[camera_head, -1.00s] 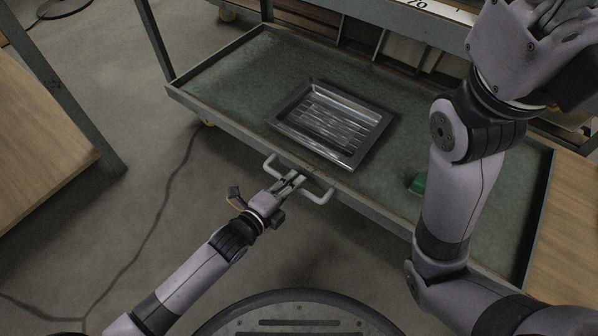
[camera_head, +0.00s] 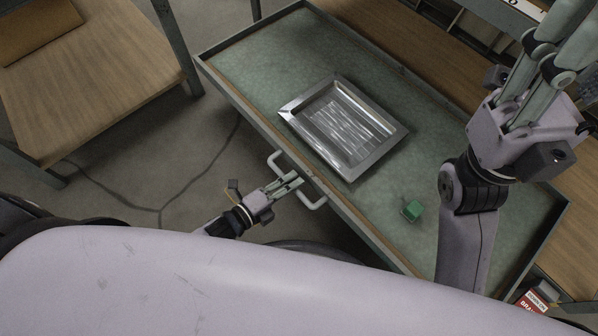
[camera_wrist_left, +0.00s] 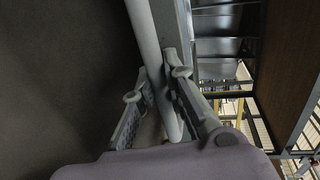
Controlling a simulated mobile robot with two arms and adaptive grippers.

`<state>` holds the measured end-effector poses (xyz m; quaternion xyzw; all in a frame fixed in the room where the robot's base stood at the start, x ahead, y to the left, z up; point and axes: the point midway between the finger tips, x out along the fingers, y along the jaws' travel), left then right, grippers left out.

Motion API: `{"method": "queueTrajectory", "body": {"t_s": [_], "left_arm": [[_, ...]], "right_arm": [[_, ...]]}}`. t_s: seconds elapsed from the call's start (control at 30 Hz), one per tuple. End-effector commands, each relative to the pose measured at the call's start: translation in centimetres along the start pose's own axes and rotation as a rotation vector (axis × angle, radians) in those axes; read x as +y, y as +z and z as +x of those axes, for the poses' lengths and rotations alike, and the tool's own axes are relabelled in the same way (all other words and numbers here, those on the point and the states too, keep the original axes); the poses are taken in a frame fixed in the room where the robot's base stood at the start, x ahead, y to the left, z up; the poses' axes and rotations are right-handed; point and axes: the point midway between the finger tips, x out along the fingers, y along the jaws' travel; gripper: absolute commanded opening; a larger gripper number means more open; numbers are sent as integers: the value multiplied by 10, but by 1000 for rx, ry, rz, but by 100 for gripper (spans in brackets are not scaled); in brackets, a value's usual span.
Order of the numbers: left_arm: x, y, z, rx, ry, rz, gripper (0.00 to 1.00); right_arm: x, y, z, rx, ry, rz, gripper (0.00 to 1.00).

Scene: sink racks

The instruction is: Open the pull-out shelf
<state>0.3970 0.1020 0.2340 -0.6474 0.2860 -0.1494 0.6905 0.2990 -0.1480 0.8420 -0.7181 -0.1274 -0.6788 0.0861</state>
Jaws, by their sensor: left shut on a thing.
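The pull-out shelf (camera_head: 262,75) is a green-surfaced tray with a raised metal rim, drawn out from the rack toward me. Its pale bar handle (camera_head: 312,204) sits on the front edge. My left gripper (camera_head: 297,181) is shut on the handle near its middle. In the left wrist view, the handle bar (camera_wrist_left: 146,40) runs between the two fingers of my left gripper (camera_wrist_left: 160,85). My right gripper (camera_head: 568,30) is raised at the upper right, away from the handle; its fingertips are cut off by the frame edge.
A brown board (camera_head: 400,35) shows behind the shelf. My pale body fills the bottom.

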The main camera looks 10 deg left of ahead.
Motion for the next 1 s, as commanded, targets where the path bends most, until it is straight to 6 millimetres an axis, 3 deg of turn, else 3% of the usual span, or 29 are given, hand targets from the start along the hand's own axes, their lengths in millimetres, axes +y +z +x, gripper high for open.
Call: {"method": "queueTrajectory", "body": {"t_s": [0.23,0.73,0.77,1.0], "left_arm": [[5,0,-21,-1,4,-2,0],[6,0,-25,-1,3,0,0],[6,0,-25,-1,3,0,14],[6,0,-24,-1,1,0,30]], "right_arm": [[1,0,-3,-22,9,3,40],[0,0,-4,-26,11,4,40],[0,0,-4,-26,11,4,40],[0,0,-4,-26,11,4,40]]}}
